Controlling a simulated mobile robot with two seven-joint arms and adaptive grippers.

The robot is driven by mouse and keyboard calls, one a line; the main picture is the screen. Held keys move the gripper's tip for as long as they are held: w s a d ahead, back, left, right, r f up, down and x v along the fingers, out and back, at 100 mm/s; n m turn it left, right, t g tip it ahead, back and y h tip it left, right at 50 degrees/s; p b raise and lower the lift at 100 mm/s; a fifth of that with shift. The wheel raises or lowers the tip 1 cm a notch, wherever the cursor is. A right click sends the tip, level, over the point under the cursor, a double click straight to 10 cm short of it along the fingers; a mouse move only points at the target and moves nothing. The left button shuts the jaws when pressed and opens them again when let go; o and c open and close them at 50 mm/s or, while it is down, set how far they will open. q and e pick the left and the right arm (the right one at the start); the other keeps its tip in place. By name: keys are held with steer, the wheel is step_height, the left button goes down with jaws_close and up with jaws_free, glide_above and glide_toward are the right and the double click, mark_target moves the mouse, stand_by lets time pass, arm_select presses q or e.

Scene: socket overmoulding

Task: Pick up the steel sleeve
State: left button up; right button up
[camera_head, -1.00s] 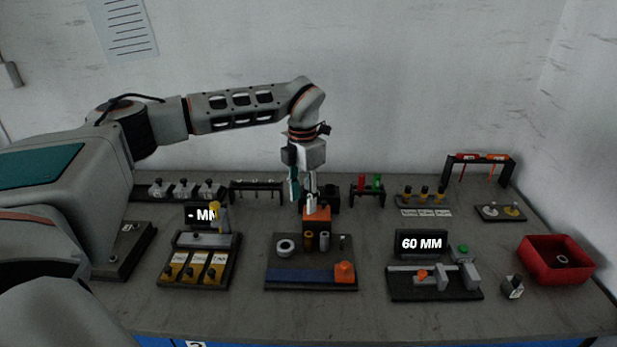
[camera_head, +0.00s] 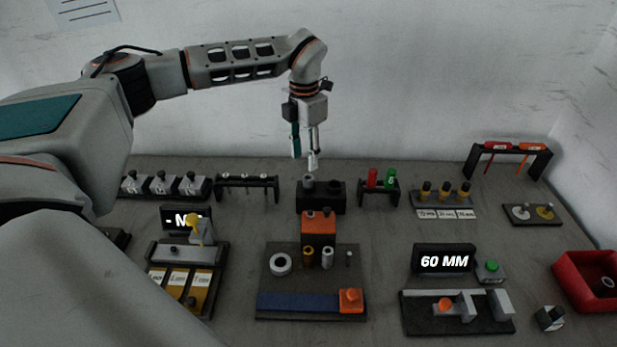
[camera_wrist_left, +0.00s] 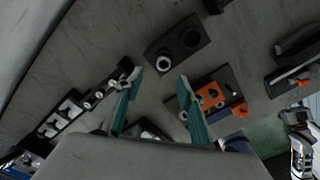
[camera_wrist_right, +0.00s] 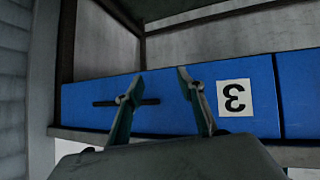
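A silvery cylinder, which looks like a steel sleeve (camera_head: 327,258), stands beside a brass-coloured one (camera_head: 308,257) on the middle fixture, in front of an orange block (camera_head: 318,229). Another grey cylinder (camera_head: 308,184) sits in the black two-hole block (camera_head: 334,200) behind; I cannot tell which the task means. The black block also shows in the left wrist view (camera_wrist_left: 176,51). My left gripper (camera_head: 307,163) hangs fingers down above and behind the black block; in the left wrist view its fingers (camera_wrist_left: 158,82) are apart and empty. My right gripper (camera_wrist_right: 152,86) is open and empty, facing a blue panel.
Racks with small parts line the back of the bench. A fixture with a "60 MM" display (camera_head: 444,260) and a red bin (camera_head: 587,280) stand at the right. A fixture with yellow-labelled slots (camera_head: 182,285) stands at the left. Grey bench shows between fixtures.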

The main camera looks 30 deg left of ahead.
mark_target(307, 176)
arm_select(q)
steer(key=shift+s+d+f, duration=0.1)
steer(key=shift+s+f, duration=0.05)
steer(key=shift+f, duration=0.8)
steer(key=shift+w+d+f+p, duration=0.1)
steer(key=shift+f+p, duration=0.2)
steer(key=shift+f, duration=1.05)
steer(key=shift+w+d+f+p, duration=0.1)
steer(key=shift+f+p, duration=0.2)
steer(key=shift+f, duration=1)
steer(key=c, duration=1)
